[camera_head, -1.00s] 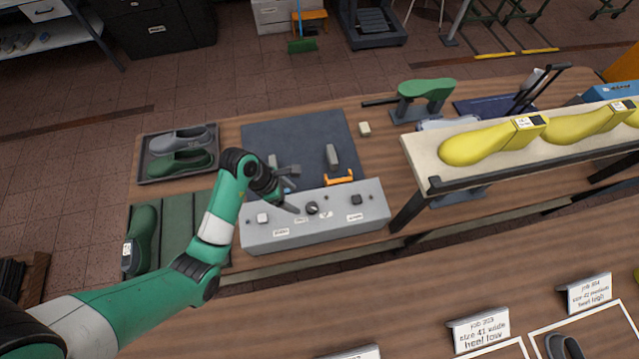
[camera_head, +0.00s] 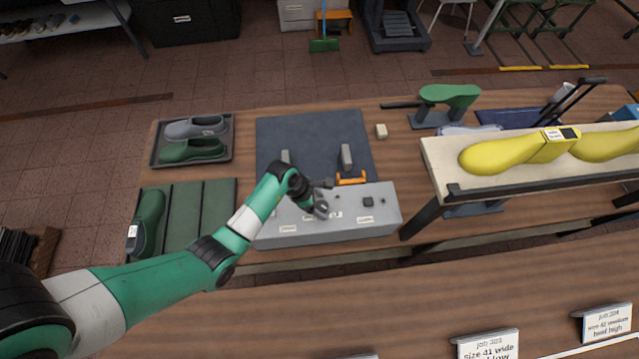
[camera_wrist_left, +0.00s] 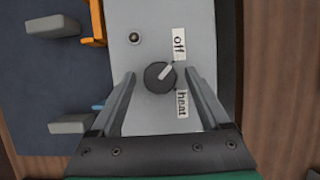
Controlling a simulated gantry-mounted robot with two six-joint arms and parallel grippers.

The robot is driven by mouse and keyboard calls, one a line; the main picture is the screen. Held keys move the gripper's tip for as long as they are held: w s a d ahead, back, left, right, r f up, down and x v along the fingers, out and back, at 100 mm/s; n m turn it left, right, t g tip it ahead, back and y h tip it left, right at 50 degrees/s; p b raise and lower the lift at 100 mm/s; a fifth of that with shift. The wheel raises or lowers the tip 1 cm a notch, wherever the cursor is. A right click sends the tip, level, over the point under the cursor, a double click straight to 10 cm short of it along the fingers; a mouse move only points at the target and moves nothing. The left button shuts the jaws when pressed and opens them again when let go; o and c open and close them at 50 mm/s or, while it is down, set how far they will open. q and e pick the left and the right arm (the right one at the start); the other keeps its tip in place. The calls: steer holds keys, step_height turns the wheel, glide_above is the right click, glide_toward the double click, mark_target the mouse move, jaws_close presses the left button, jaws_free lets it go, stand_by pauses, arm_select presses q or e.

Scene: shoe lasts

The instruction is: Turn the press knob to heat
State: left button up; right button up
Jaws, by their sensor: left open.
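The press knob (camera_wrist_left: 158,78) is a round dark knob on the grey control box (camera_head: 281,236). Its light pointer mark is angled toward the "off" label (camera_wrist_left: 179,43). The "heat" label (camera_wrist_left: 182,103) sits on the other side of the pointer. My left gripper (camera_wrist_left: 160,74) is open, one finger on each side of the knob; I cannot tell whether either touches it. In the head view the left gripper (camera_head: 320,208) is over the box and hides the knob. My right gripper is not in view.
Another dark button (camera_head: 368,202) is to the right on the box. An orange bracket (camera_head: 351,178) and a grey post (camera_head: 346,156) stand just behind it. A rack with yellow lasts (camera_head: 505,154) stands to the right. The dark mat (camera_head: 312,128) is mostly clear.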

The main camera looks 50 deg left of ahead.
arm_select(q)
steer(key=shift+c, duration=0.3)
jaws_close()
